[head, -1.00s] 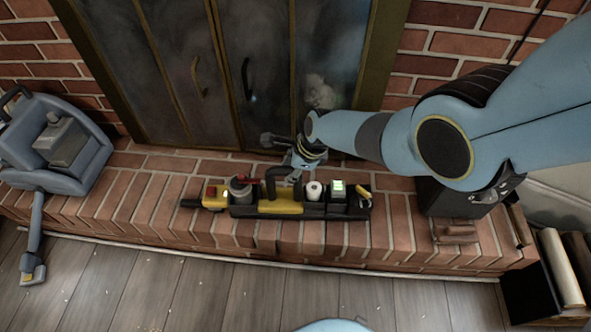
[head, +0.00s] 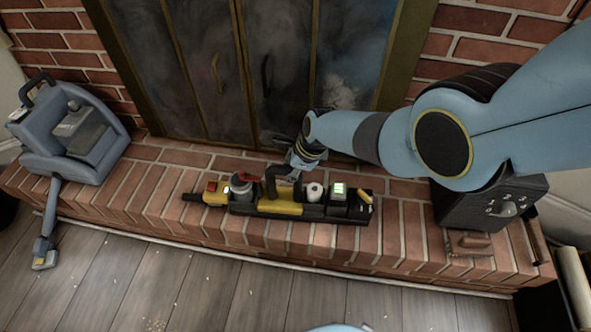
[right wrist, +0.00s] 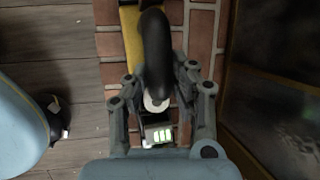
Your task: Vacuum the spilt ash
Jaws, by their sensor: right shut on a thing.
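A long yellow and black handheld vacuum (head: 282,208) shows over the brick hearth. It has a grey cup, a white round part and a lit green display. My right gripper (head: 291,170) is shut on its black loop handle (right wrist: 155,55); in the right wrist view the fingers flank the handle. I cannot tell whether the vacuum touches the bricks. Pale specks, likely spilt ash (head: 155,325), lie on the wooden floor at the bottom left. My left gripper is not in view.
A blue-grey machine (head: 50,150) with a hose and nozzle stands at the left of the hearth (head: 150,215). A black box (head: 490,208) stands at the right end. Closed fireplace doors (head: 215,110) are behind. The floor (head: 240,290) in front is mostly clear.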

